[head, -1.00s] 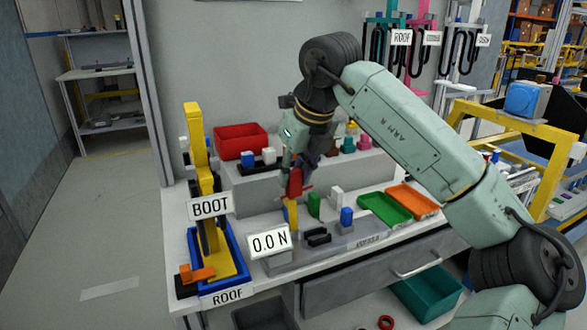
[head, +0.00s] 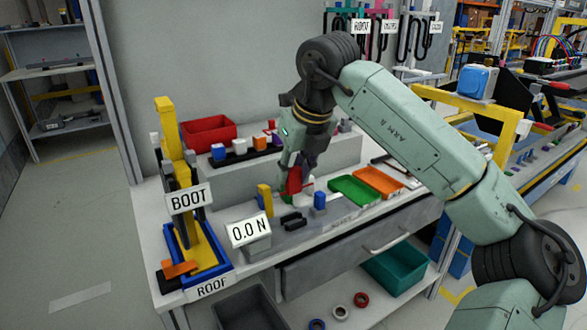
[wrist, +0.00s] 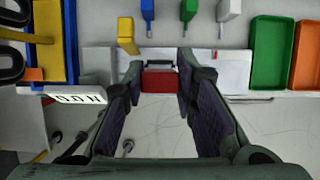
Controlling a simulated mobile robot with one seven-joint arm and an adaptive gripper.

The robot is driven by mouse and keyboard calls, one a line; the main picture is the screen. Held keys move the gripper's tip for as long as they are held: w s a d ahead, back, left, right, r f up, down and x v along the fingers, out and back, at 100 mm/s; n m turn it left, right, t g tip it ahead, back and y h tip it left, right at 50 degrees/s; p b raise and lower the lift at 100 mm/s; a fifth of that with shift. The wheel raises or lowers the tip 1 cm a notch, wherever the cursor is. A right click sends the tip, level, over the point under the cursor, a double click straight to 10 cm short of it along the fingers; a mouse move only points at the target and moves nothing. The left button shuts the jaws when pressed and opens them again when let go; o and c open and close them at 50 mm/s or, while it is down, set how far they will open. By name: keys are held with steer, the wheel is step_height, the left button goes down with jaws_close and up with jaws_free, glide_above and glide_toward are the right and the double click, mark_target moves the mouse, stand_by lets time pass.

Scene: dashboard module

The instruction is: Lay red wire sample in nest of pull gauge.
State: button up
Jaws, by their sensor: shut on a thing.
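My gripper (head: 295,192) is shut on the red wire sample (head: 294,180) and holds it above the bench. In the wrist view, the red sample (wrist: 159,81) shows as a red block between the fingertips. The pull gauge's display (head: 249,231) reads 0.0 N at the bench front, left of my gripper. It also shows in the wrist view (wrist: 75,98). A black holder (head: 293,221), which may be the nest, sits right of the display, below my gripper. In the wrist view, a black part (wrist: 160,63) shows just beyond the sample. The sample's wire ends are not clear.
A yellow block (head: 264,201) and a blue block (head: 320,202) stand either side of the black holder. A green tray (head: 354,190) and an orange tray (head: 378,181) lie to the right. A yellow post fixture (head: 172,140) with a BOOT sign stands left.

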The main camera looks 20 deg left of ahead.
mark_target(296, 187)
steer(key=shift+f+b, duration=2.2)
steer(key=shift+f, duration=0.7)
steer(key=shift+f+b, duration=0.95)
steer(key=shift+f, duration=0.25)
steer(key=o, duration=1.1)
steer(key=shift+r, duration=0.1)
steer(key=v, duration=1.2)
steer(key=shift+d, duration=0.1)
